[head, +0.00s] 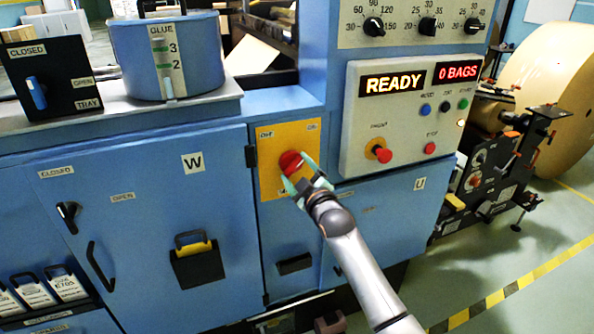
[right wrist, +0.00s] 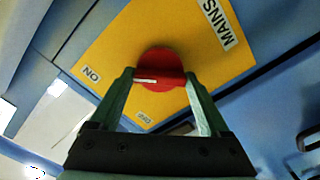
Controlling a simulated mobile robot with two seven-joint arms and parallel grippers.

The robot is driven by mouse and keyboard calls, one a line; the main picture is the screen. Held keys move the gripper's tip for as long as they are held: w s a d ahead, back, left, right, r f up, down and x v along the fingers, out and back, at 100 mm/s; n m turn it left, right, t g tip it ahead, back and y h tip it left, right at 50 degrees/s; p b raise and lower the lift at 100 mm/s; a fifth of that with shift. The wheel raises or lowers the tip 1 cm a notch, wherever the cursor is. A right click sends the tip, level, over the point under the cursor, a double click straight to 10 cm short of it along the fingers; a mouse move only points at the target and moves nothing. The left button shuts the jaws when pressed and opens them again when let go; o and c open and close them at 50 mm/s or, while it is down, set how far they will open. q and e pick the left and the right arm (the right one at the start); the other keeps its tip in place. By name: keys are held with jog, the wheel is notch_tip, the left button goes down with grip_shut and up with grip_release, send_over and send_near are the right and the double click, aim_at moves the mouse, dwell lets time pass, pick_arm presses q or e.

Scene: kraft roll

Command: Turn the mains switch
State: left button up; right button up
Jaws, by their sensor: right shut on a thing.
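The mains switch is a round red knob (head: 290,162) with a grip bar, on a yellow plate (head: 272,143) in the blue machine front. In the right wrist view the red knob (right wrist: 160,62) shows a white mark on the left part of its bar. The yellow plate (right wrist: 112,52) there carries the labels MAINS, ON and a smaller one, probably OFF. My right gripper (head: 303,174) is shut on the knob; in the right wrist view its green fingers (right wrist: 160,79) stand at either side of it. My left gripper is out of view.
Right of the plate, a control panel (head: 358,104) has a lit READY display (head: 394,83), a 0 BAGS display and a red mushroom button (head: 381,153). A glue pot (head: 172,55) and tray switch box (head: 54,78) stand at upper left. Cabinet doors lie below.

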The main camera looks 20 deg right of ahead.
jog(key=shift+n, duration=0.4)
jog(key=shift+c, duration=0.3)
jog(key=n+p, duration=0.1)
jog(key=n, duration=0.2)
jog(key=shift+p, duration=0.3)
jog(key=n, duration=0.4)
jog(key=shift+d+n+p, duration=0.1)
jog(key=shift+n+p, duration=0.2)
jog(key=shift+p, duration=0.1)
jog(key=n, duration=0.4)
jog(key=shift+n+p, duration=0.3)
jog(key=shift+p, duration=0.1)
jog(key=n+p, duration=0.1)
jog(key=n, duration=0.3)
jog(key=shift+n, duration=0.4)
jog(key=o, duration=1.2)
